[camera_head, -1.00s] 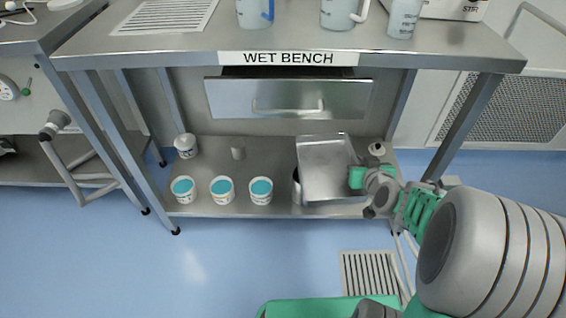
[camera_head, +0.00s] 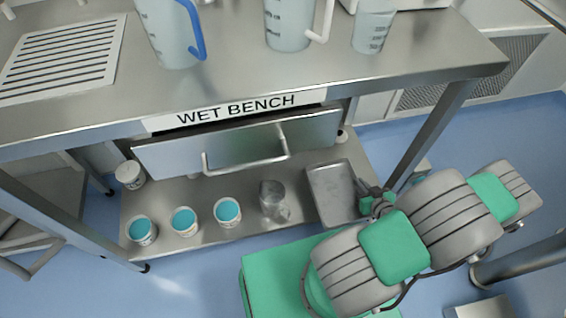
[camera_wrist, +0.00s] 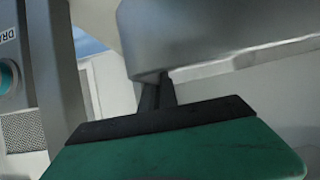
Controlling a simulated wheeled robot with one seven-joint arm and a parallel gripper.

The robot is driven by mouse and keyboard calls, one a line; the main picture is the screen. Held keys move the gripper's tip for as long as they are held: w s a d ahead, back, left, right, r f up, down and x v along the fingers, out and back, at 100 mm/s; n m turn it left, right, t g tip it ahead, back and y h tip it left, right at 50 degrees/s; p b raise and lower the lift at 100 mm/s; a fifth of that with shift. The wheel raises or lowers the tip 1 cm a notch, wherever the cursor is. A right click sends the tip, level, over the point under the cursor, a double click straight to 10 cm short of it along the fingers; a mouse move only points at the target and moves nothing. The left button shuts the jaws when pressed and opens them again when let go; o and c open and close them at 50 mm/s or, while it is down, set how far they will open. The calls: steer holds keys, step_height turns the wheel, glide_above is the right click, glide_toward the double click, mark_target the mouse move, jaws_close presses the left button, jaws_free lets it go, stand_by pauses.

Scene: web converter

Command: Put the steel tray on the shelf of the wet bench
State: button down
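The steel tray (camera_head: 331,188) is a shallow grey metal pan at the right end of the wet bench's lower shelf (camera_head: 185,196). It looks roughly level, with its near end by the shelf's front edge; I cannot tell whether it touches the shelf. My gripper (camera_head: 368,204) is at the tray's near right side, partly hidden by my arm. In the wrist view, the dark fingers (camera_wrist: 156,92) are close together and meet the tray's metal side (camera_wrist: 215,40); they appear shut on its edge.
Several teal-topped tubs (camera_head: 184,222) line the shelf's front, and a white tub (camera_head: 130,175) stands behind. The drawer (camera_head: 240,145) hangs above the shelf. A bench leg (camera_head: 432,132) rises at right. Jugs (camera_head: 290,25) stand on the worktop.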

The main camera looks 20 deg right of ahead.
steer(key=w+d+f+b, duration=0.1)
steer(key=w+f, duration=0.2)
steer(key=w, duration=0.1)
steer(key=w+d+f+b, duration=0.2)
steer(key=w+f, duration=0.1)
steer(key=w, duration=0.1)
steer(key=w+d+f+b, duration=0.1)
steer(key=w+f+b, duration=0.1)
steer(key=w+f, duration=0.1)
steer(key=shift+w+d, duration=0.25)
steer(key=shift+w, duration=0.15)
steer(key=shift+w+d+f+b, duration=0.1)
steer(key=shift+w+f+b, duration=0.15)
steer(key=shift+b, duration=0.15)
steer(key=f, duration=0.1)
steer(key=f+b, duration=0.2)
steer(key=shift+w+f, duration=0.25)
steer(key=shift+f, duration=0.1)
steer(key=shift+r, duration=0.2)
steer(key=c, duration=2)
jaws_free()
steer(key=shift+f, duration=0.15)
steer(key=shift+c, duration=0.2)
steer(key=o, duration=0.4)
